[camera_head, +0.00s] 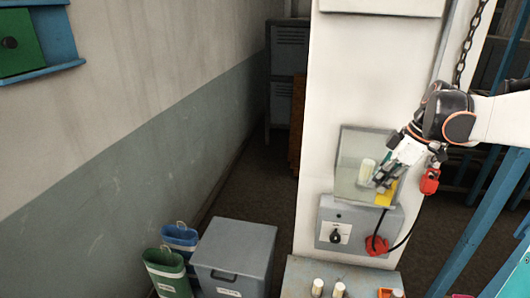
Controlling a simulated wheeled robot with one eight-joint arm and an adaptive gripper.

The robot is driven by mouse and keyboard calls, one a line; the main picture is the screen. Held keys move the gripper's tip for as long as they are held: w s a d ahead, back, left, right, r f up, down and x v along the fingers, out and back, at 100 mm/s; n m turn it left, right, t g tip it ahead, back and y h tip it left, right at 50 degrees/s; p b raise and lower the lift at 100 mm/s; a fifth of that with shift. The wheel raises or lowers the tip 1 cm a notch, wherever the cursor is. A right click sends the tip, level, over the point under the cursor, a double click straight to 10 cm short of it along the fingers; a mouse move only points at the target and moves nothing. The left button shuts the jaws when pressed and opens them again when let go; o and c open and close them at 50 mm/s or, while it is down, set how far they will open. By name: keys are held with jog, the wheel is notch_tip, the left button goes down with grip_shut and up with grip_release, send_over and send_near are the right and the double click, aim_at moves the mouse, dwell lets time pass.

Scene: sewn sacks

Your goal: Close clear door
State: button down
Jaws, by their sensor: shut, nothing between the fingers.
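The clear door (353,150) is a see-through panel with a grey edge on the front of a white column. It sits above a grey control box (334,234) with a black knob. A pale cylinder and a yellow patch show behind or beside it. My gripper (381,182) is shut and empty, in front of the door's right part and close to the yellow patch. I cannot tell whether its fingertips touch the door. How far the door stands open is unclear from this view.
A black cable runs to a red piece (377,246) on the control box. A ledge (300,272) with small bottles lies below. A grey bin (234,250) stands left; blue posts stand right.

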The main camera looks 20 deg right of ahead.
jog(key=shift+d, duration=1.2)
notch_tip(320, 180, up, 10)
jog(key=b, duration=0.1)
jog(key=shift+a, duration=0.3)
